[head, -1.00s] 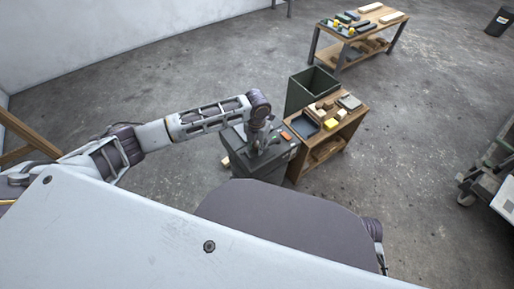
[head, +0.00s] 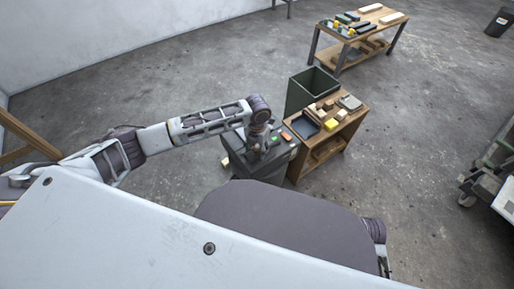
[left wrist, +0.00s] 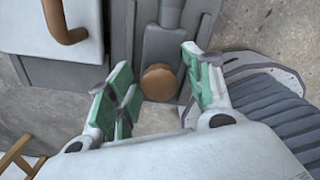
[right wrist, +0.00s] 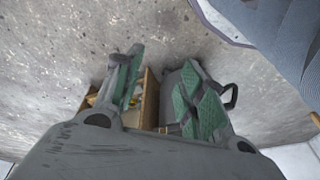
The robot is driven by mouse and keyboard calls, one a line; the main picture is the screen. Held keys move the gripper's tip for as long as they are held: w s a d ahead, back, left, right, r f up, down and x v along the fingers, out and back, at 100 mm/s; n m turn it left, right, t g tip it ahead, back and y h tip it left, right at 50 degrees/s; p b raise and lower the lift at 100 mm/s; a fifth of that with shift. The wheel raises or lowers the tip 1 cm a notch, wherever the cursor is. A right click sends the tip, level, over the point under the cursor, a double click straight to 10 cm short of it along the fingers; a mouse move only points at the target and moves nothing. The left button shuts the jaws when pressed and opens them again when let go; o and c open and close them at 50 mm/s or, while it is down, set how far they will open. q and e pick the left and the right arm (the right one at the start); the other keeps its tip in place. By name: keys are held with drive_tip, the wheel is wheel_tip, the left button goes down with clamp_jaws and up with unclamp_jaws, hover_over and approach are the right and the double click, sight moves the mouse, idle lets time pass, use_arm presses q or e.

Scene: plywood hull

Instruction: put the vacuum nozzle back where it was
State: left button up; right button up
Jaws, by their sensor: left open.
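A grey flat-bodied tool with a round brown end (left wrist: 160,82), which I take to be the vacuum nozzle, stands upright against a grey cabinet in the left wrist view. My left gripper (left wrist: 157,62) is open, with its green-padded fingers on either side of the brown end; I cannot tell if they touch it. In the head view the left gripper (head: 256,148) is over the dark grey cabinet (head: 240,170) with green and red buttons, and the nozzle cannot be made out there. My right gripper (right wrist: 160,65) is open and empty, pointing down over the floor.
A wooden stand (head: 338,138) with blocks and a tray is right of the cabinet. A dark green bin (head: 308,90) stands behind it. A workbench (head: 365,30) is at the back, and a cart (head: 490,180) at the right edge. Bare concrete floor lies between.

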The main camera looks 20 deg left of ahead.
sight(257, 147)
use_arm(q)
drive_tip(key=shift+r, duration=0.1)
drive_tip(key=shift+r, duration=0.55)
wheel_tip(257, 147, up, 11)
drive_tip(key=p, duration=0.3)
use_arm(e)
drive_tip(key=shift+g+h, duration=0.3)
drive_tip(key=shift+g, duration=0.2)
drive_tip(key=f, duration=0.3)
drive_tip(key=s+d+f, duration=0.1)
drive_tip(key=shift+s+f, duration=0.1)
drive_tip(key=shift+f, duration=0.25)
drive_tip(key=shift+r, duration=0.1)
